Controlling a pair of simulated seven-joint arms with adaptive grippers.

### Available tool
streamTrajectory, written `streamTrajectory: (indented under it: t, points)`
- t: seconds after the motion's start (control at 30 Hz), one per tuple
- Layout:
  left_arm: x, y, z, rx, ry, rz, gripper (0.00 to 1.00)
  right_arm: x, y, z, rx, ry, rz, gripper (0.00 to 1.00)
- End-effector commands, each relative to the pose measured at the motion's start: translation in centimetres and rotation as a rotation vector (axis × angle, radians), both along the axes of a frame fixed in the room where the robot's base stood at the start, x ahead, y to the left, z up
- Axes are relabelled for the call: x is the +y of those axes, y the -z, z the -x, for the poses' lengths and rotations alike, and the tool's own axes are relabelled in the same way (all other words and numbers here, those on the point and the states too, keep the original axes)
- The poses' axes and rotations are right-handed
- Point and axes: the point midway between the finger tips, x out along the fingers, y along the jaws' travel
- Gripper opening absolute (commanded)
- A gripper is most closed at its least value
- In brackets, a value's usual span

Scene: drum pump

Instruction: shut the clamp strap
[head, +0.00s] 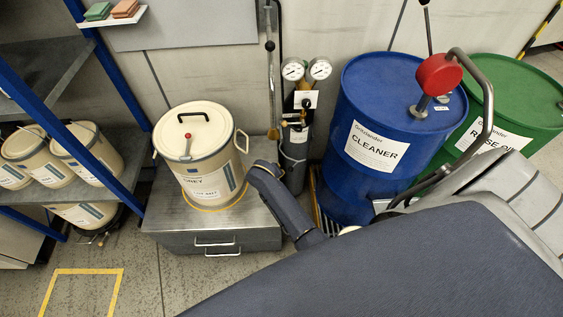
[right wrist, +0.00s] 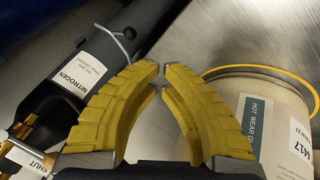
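A thin light-grey strap or rod (right wrist: 117,42) crosses the dark nitrogen cylinder (right wrist: 122,28) in the right wrist view. I cannot tell whether it is the clamp strap or whether it is open. Its lower end passes close to my right gripper (right wrist: 160,72), whose yellow fingers have their tips almost together with nothing visible between them. In the head view the cylinder (head: 293,160) stands upright behind the cabinet's right side, under two gauges. My right gripper is hidden there behind my dark arm link. My left gripper is not in view.
A cream pail (head: 208,175) stands on a grey metal cabinet (head: 165,215), left of the cylinder. A blue cleaner drum (head: 350,195) with a red-capped pump (head: 437,75) stands to the right, with a green drum (head: 520,90) beyond. Shelves (head: 60,75) with pails are at left.

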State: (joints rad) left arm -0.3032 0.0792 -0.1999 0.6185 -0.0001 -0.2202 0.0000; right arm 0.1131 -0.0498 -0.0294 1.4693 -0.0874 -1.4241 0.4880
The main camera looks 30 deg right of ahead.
Motion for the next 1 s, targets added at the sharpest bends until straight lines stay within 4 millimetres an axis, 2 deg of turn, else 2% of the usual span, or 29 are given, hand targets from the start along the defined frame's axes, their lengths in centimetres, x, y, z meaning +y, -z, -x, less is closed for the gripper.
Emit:
streamTrajectory:
  t: [0.1,0.23,0.7,0.97,1.0]
  points:
    - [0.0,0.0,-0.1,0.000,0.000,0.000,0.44,-0.3,-1.1,-0.6,-0.017,0.020,-0.007,0.00]
    - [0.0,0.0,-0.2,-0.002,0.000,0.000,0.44,-0.7,-0.7,-1.1,-0.020,0.025,-0.007,0.00]
    - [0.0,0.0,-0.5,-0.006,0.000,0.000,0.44,-3.3,4.6,-3.5,-0.018,0.023,-0.005,0.00]
    - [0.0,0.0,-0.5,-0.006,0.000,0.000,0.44,-4.4,7.0,-4.6,-0.018,0.023,-0.006,0.00]
    - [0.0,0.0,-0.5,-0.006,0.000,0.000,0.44,-5.0,7.1,-4.6,-0.019,0.024,-0.004,0.00]
